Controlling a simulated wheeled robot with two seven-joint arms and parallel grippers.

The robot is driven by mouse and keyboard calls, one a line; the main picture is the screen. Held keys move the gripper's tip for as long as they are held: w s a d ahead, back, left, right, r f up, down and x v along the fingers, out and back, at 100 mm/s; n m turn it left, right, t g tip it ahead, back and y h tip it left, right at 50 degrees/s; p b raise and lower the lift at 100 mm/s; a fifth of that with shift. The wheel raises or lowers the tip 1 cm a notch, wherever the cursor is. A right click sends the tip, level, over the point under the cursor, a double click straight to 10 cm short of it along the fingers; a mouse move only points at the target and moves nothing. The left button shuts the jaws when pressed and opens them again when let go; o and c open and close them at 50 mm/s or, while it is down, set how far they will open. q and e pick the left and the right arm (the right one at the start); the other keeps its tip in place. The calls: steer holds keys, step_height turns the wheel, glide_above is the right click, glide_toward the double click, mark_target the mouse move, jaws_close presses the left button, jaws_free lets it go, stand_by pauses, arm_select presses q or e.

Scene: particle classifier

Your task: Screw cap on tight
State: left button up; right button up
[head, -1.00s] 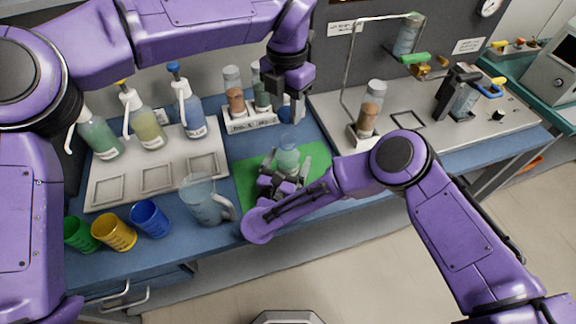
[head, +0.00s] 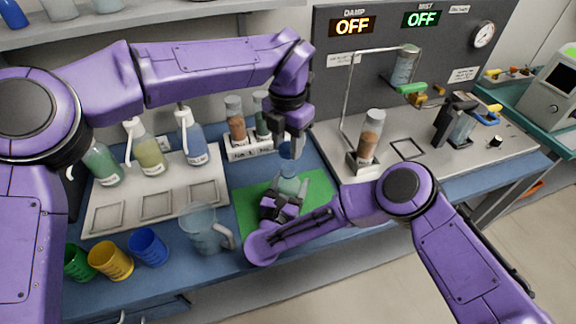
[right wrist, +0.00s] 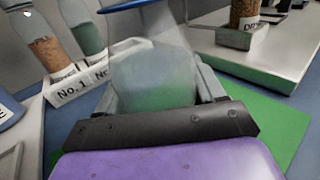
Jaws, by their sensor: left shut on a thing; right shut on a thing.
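My left gripper (head: 291,138) comes from above, pointing down, shut on a blue cap (head: 287,151). The cap is right over the bottle's mouth; its blue edge (right wrist: 135,4) shows at the top of the right wrist view. I cannot tell whether it touches the rim.
A clear jug (head: 203,232) stands left of the mat, near several coloured cups including a blue one (head: 148,247). Spray bottles stand on a grey tray (head: 113,212) at left. A labelled rack (head: 250,148) holds jars behind. A grey apparatus base (head: 420,150) lies right.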

mark_target(288, 172)
arm_select(q)
steer(key=shift+f, duration=1.55)
steer(key=shift+f, duration=0.9)
steer(key=shift+f, duration=0.55)
